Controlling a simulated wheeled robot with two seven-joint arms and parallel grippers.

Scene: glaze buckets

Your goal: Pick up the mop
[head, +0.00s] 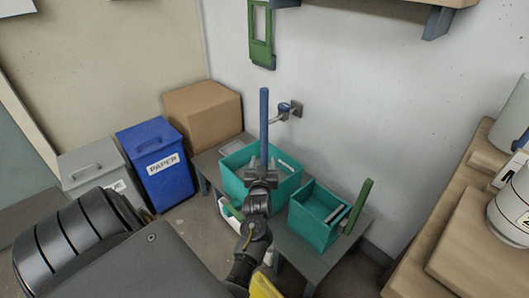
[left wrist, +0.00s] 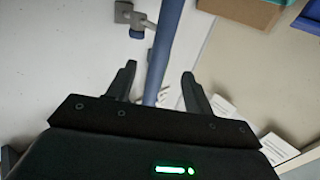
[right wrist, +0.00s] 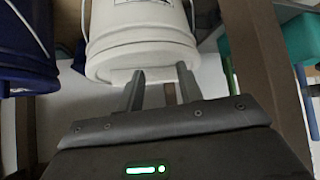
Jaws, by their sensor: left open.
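The mop shows as a blue pole (head: 264,122) standing upright near the back wall; its lower end is hidden behind my gripper and arm. My left gripper (head: 262,170) is at the pole's lower visible part, over the teal bin. In the left wrist view the pole (left wrist: 164,45) runs between the spread fingers of the left gripper (left wrist: 156,70), with gaps on both sides. My right gripper (right wrist: 160,69) is open and empty in the right wrist view, in front of a white bucket (right wrist: 140,35).
A wall holder (head: 290,109) sits beside the pole. Teal bins (head: 232,178) (head: 312,228) stand on a low grey bench (head: 290,262). A blue paper bin (head: 160,180) and a cardboard box (head: 203,112) stand left. A wooden shelf (head: 440,200) bounds the right.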

